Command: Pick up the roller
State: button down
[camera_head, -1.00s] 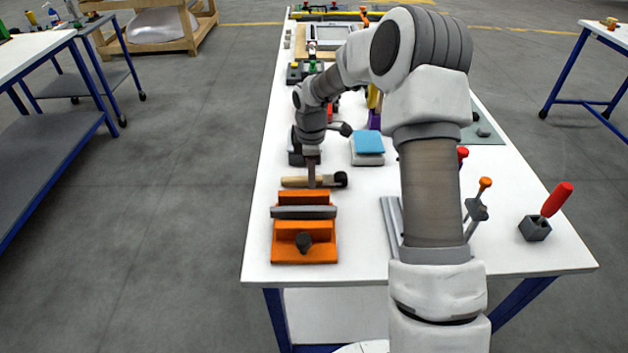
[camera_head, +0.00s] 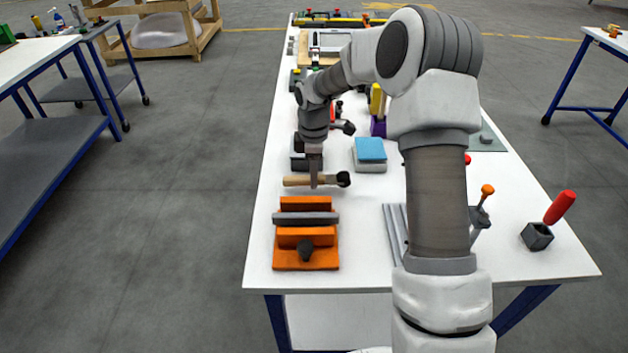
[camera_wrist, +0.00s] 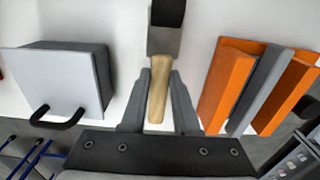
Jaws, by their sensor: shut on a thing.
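The roller (camera_head: 300,181) has a pale wooden handle and a dark head at its right end. My gripper (camera_head: 314,183) points down and is shut on the wooden handle. In the head view the roller lies level across my fingers, seemingly a little above the white table (camera_head: 265,232). In the wrist view the handle (camera_wrist: 158,92) runs between my two grey fingers, and its grey and black head (camera_wrist: 165,38) sticks out beyond the fingertips.
An orange vise (camera_head: 306,258) with a grey bar stands just in front of the roller. A blue-topped block (camera_head: 370,149) lies to the right. A red-handled tool (camera_head: 560,207) stands at the right edge. Free table lies left of the vise.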

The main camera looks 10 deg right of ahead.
notch_tip(320, 180, up, 2)
jog(key=shift+r, duration=0.1)
jog(key=s+d+r, duration=0.2)
jog(key=d+r, duration=0.4)
jog(key=d, duration=0.5)
jog(key=shift+s+d+r+p, duration=0.2)
jog(key=shift+s+r+p, duration=0.05)
jog(key=shift+s+p, duration=0.2)
jog(key=c, duration=1.2)
grip_release()
grip_shut()
